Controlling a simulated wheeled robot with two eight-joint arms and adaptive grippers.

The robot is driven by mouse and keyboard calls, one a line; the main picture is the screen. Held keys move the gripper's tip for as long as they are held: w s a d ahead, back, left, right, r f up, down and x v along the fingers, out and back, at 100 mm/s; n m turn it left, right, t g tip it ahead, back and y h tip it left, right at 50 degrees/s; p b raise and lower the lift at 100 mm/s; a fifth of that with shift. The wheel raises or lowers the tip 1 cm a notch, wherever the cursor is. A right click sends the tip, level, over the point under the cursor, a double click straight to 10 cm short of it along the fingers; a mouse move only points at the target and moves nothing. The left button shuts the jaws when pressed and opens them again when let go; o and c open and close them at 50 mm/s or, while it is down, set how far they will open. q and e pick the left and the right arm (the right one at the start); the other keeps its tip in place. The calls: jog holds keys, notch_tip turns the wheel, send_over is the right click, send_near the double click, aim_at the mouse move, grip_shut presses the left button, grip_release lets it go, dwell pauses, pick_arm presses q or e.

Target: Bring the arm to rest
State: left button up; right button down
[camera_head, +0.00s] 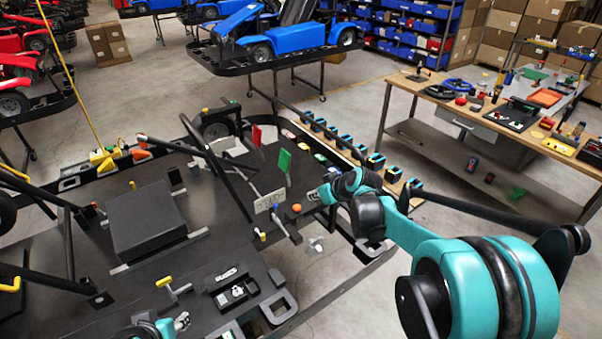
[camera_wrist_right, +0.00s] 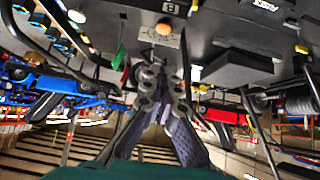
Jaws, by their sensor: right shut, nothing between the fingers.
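My right arm reaches in from the right in the head view. Its gripper (camera_head: 315,195) is shut and empty, above the kart's black floor near an orange ball-shaped knob (camera_head: 297,208). In the right wrist view the fingers of the right gripper (camera_wrist_right: 164,66) are close together with nothing between them. The orange knob (camera_wrist_right: 163,29) lies beyond the fingertips there, apart from them. My left gripper (camera_head: 181,322) shows only in part at the bottom edge of the head view, and its jaws are too small to judge.
A green plate (camera_head: 284,161) and a red plate (camera_head: 256,135) stand upright near the right gripper. The black kart frame (camera_head: 338,292) runs below my right arm. A workbench (camera_head: 440,95) with tools stands at the right. A blue kart (camera_head: 262,40) is behind.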

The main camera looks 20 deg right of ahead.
jog(key=s+a+f+m+h+b, duration=0.1)
jog(key=s+a+f+m+b, duration=0.1)
jog(key=s+f+b, duration=0.8)
jog(key=s+a+f+m+g+h+b, duration=0.1)
jog(key=s+a+f+m+h+b, duration=0.1)
jog(key=s+f+b, duration=0.9)
jog(key=s+a, duration=0.1)
jog(key=s, duration=0.7)
